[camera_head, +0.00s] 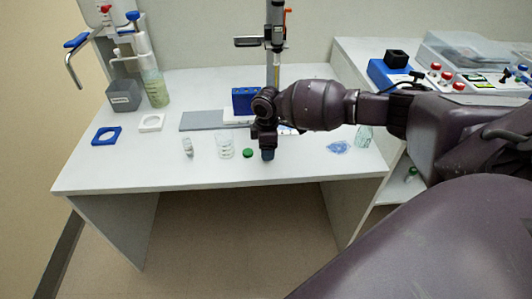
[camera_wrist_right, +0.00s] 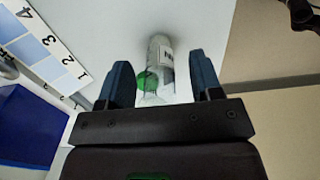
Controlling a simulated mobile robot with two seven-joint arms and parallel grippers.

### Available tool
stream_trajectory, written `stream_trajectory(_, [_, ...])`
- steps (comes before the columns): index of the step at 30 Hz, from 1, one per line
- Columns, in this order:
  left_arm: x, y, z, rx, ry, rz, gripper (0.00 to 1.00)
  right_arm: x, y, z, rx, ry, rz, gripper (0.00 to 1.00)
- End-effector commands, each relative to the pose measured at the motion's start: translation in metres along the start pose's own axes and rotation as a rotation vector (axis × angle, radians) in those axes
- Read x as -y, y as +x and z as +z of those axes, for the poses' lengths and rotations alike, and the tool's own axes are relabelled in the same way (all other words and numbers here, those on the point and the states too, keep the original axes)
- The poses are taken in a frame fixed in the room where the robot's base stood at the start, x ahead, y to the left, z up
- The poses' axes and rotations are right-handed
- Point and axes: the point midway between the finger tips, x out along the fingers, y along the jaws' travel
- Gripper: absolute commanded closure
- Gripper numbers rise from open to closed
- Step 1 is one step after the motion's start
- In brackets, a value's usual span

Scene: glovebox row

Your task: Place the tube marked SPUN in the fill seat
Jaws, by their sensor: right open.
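My right gripper (camera_head: 267,154) points down over the front middle of the white table. In the right wrist view its two dark blue fingers (camera_wrist_right: 161,82) are apart, with nothing clamped. A clear container (camera_wrist_right: 161,60) with a partly readable label shows between and beyond the fingers, with a green cap (camera_wrist_right: 147,81) in front. In the head view the green cap (camera_head: 248,154) is just left of the gripper, then a clear beaker (camera_head: 224,148) and a small labelled vial (camera_head: 188,147). I cannot read SPUN anywhere or tell which holder is the fill seat. My left gripper is out of view.
A white ring holder (camera_head: 151,123), a blue square holder (camera_head: 106,136), a grey block (camera_head: 124,95) and a dispenser bottle (camera_head: 155,90) stand left. The table's front edge is close.

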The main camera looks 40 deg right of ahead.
Motion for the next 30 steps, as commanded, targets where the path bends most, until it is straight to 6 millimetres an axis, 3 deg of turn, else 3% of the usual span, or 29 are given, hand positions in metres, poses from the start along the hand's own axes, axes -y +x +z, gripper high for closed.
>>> stream_trajectory(2, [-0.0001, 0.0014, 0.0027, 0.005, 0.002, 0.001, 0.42, 0.0004, 0.009, 0.0, 0.001, -0.001, -0.002, 0.41])
stream_trajectory(9, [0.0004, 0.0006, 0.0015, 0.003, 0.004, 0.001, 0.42, -0.0003, 0.0084, -0.0001, -0.001, -0.001, 0.001, 0.41])
stream_trajectory(18, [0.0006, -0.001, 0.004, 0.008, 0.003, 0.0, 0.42, -0.0003, 0.0084, -0.0001, 0.0, 0.0, 0.001, 0.87])
stream_trajectory(21, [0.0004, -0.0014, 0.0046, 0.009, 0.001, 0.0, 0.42, -0.0003, 0.0083, -0.0001, -0.001, 0.0, 0.001, 0.98])
stream_trajectory(30, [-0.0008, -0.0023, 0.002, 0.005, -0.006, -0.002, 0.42, -0.0007, 0.0008, -0.0003, -0.001, 0.0, 0.002, 0.98])
